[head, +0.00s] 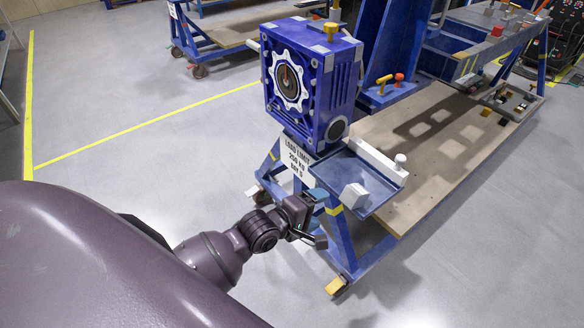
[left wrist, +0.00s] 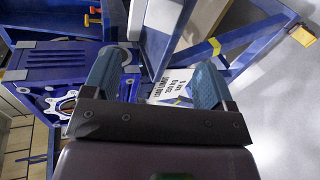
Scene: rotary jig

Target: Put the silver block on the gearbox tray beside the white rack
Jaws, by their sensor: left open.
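A pale silver block (head: 355,196) rests on the blue gearbox tray (head: 376,187), near its front left edge. I cannot make out the block there. My right gripper is not in view.
A white knob (head: 401,160) is at the rack's right end. A wooden board (head: 440,130) extends right. Floor in front is clear.

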